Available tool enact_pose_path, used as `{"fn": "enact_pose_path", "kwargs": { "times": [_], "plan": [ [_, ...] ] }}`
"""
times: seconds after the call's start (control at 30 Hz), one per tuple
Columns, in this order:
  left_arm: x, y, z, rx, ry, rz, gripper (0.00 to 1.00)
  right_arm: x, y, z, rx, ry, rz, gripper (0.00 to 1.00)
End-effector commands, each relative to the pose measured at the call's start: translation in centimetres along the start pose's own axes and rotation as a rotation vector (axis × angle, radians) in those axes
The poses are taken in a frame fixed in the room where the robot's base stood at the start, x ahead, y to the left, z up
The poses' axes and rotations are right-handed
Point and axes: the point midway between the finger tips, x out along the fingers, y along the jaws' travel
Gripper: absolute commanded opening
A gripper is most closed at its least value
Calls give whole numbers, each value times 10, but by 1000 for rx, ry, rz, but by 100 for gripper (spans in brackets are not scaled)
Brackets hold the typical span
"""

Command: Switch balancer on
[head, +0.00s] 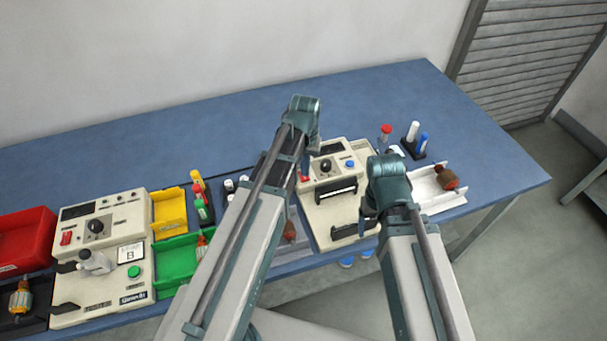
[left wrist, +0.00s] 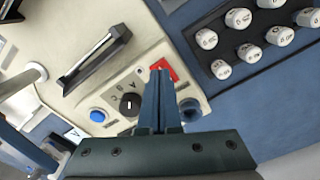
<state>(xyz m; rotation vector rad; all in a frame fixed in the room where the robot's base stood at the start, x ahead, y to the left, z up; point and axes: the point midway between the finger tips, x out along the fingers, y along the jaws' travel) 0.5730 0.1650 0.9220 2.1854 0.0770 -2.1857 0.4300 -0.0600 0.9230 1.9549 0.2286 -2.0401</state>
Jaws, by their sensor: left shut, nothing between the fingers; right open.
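The balancer (head: 322,215) is a cream machine on the bench, with a knob, a blue button and a black bar on top. In the left wrist view its red rocker switch (left wrist: 166,69) lies beside the knob (left wrist: 129,104) and the blue button (left wrist: 98,115). My left gripper (left wrist: 160,76) is shut and empty, its fingertips at the red switch and partly covering it. I cannot tell if they touch it. My right gripper (head: 386,190) hangs over the balancer's right side; its fingertips are hidden behind my own arm in the head view.
A second cream machine (head: 108,225) with a green button stands at the left, beside red (head: 25,235) and yellow (head: 169,212) bins. A white tray (head: 432,198) with a brown armature lies right of the balancer. The back of the blue bench is clear.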

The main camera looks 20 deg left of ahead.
Motion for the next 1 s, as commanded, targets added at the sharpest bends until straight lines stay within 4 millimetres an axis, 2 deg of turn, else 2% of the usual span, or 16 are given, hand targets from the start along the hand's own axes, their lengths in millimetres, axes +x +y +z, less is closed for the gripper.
{"fn": "enact_pose_path", "kwargs": {
  "times": [1.0],
  "plan": [
    [11, 0, 0, 0, 0, 0, 0, 11, -1, -1, 0, 0, 0, 76]
  ]
}}
